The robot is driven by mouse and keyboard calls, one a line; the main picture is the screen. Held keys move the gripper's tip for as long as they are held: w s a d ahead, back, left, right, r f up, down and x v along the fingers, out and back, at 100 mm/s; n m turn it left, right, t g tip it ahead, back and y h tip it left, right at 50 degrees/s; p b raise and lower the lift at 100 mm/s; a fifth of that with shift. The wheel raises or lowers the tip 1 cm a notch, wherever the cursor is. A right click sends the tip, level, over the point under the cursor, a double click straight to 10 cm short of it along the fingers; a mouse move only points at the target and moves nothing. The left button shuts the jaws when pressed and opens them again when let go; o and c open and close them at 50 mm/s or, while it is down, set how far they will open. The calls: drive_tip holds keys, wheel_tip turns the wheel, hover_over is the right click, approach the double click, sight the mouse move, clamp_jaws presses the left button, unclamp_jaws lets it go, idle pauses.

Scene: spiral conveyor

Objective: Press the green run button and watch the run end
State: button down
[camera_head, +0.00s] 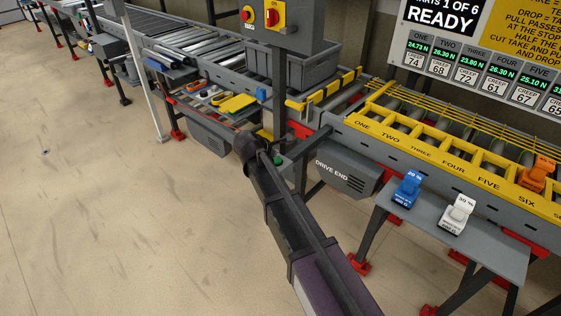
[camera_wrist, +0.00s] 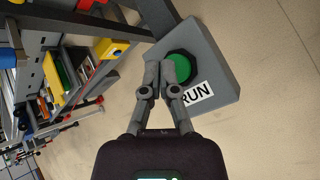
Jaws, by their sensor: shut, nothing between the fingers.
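The green run button (camera_wrist: 179,69) sits in a dark ring on a grey box with a white RUN label (camera_wrist: 196,93) in the wrist view. In the head view the green button (camera_head: 278,160) shows small beside the post, just past the end of my arm. My gripper (camera_wrist: 160,68) is shut and empty. Its fingertips lie over the left edge of the button in the wrist view; whether they touch it I cannot tell. The display board (camera_head: 440,18) at top right reads "1 OF 6 READY", with readings under ONE to FIVE visible.
A grey control box with a red knob (camera_head: 274,14) stands on the post above. The conveyor has yellow numbered lanes (camera_head: 440,158). A blue weight (camera_head: 407,188) and a white one (camera_head: 457,213) stand on a side shelf; an orange one (camera_head: 537,173) is by the lanes.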

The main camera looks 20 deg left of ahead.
sight(276, 160)
drive_tip(key=shift+f, duration=0.15)
idle(0.5)
drive_tip(key=shift+w+f+b, duration=0.15)
drive_tip(key=shift+f+b, duration=0.1)
drive_tip(key=shift+b, duration=0.2)
drive_tip(key=shift+f+b, duration=0.4)
drive_tip(key=shift+f, duration=0.05)
idle(0.9)
drive_tip(key=shift+r, duration=0.15)
drive_tip(key=shift+r+p, duration=0.75)
drive_tip(key=shift+p, duration=0.1)
drive_tip(key=shift+r+p, duration=2.5)
drive_tip(key=shift+p, duration=0.05)
